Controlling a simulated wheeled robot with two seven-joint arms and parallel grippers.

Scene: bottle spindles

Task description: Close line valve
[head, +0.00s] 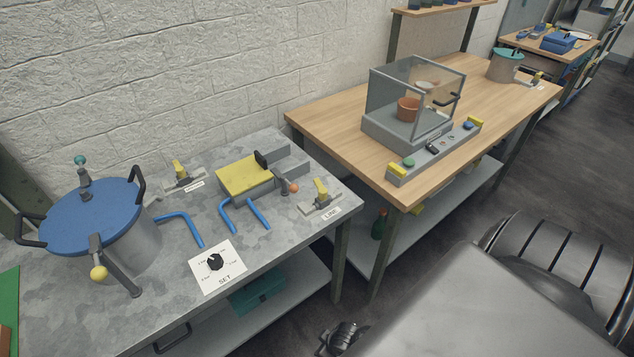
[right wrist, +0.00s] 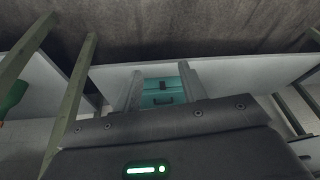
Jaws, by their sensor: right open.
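The line valve (head: 321,190) sits near the right front edge of the grey metal table, behind a white label reading LINE. It has a yellow handle on a pale base; the handle stands up from the base, and I cannot tell its exact setting. A similar yellow-handled valve (head: 181,173) stands at the back of the table, with a label too small to read. My right gripper (right wrist: 160,88) shows in the right wrist view, with its two fingers apart and nothing between them. A teal case (right wrist: 158,94) shows beyond the fingers, on the lower shelf. My left gripper is not in view.
A blue-lidded pot (head: 80,218) stands at the table's left. Blue pipes (head: 255,213), a SET dial plate (head: 217,266) and a yellow-topped block (head: 244,175) lie between. A wooden table (head: 330,130) with a clear-walled box (head: 410,100) stands to the right.

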